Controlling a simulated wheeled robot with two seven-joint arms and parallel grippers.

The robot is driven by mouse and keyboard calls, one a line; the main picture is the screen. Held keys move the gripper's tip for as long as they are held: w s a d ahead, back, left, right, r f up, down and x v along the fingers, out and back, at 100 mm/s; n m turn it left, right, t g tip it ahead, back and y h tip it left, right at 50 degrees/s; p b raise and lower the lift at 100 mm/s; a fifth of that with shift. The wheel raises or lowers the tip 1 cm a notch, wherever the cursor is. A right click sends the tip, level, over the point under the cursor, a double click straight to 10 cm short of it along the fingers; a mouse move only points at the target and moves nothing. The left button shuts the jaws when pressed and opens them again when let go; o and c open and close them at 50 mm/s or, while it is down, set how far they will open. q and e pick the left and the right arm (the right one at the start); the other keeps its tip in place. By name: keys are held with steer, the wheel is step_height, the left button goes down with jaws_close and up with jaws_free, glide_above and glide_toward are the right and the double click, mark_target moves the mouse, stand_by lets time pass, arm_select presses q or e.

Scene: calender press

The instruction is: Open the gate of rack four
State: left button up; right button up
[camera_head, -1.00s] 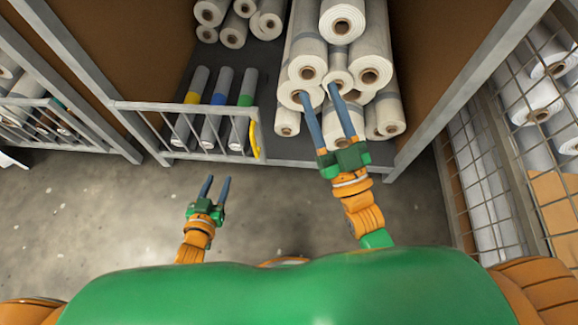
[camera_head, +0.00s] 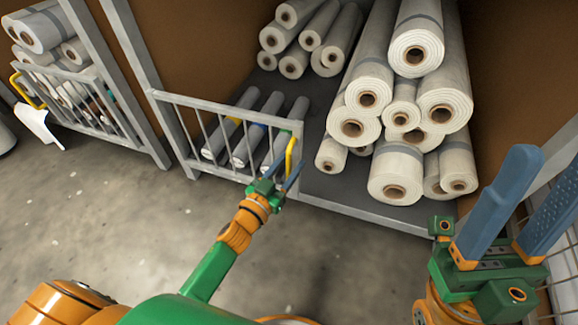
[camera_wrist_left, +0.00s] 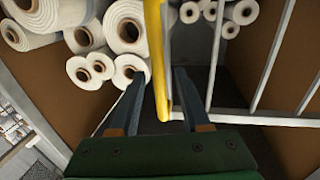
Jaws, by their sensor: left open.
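The low grey barred gate (camera_head: 222,110) stands across the left part of the middle rack's front, apparently in line with the rack's front beam. Its yellow handle (camera_head: 291,156) is upright at the gate's right end. My left gripper (camera_head: 288,174) is open at this handle. In the left wrist view the yellow handle (camera_wrist_left: 158,60) runs between the two spread fingers; I cannot tell whether either touches it. My right gripper (camera_head: 545,185) is open and empty at the right, close to the camera. No rack number is legible.
Several grey rolls (camera_head: 243,128) lie behind the gate, and pale rolls (camera_head: 405,90) are stacked to its right. A left rack has its own gate (camera_head: 85,95) with a yellow handle. The concrete floor (camera_head: 110,220) before the gate is clear.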

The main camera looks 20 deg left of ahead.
arm_select(q)
jaws_close()
stand_by(1.3)
